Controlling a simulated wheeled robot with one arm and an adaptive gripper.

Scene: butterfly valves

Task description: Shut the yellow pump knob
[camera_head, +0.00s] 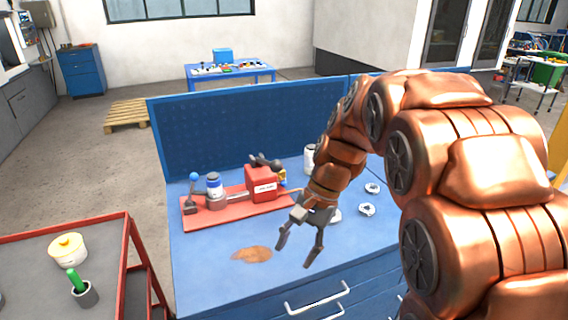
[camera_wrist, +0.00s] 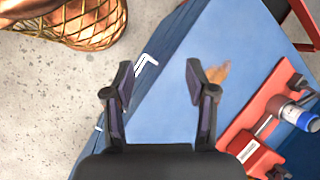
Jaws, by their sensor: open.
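My gripper (camera_head: 297,254) is open and empty above the bench, in front and to the right of the pump. In the wrist view my gripper (camera_wrist: 158,78) points past the red base plate (camera_wrist: 240,122), which lies to its right.
The blue workbench (camera_head: 205,285) has a brown stain (camera_head: 251,254) and a back panel (camera_head: 240,125). A white canister (camera_head: 310,158) and small metal parts (camera_head: 367,209) stand right of the pump. A red-framed cart (camera_head: 98,226) is at the left. The bench front is mostly clear.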

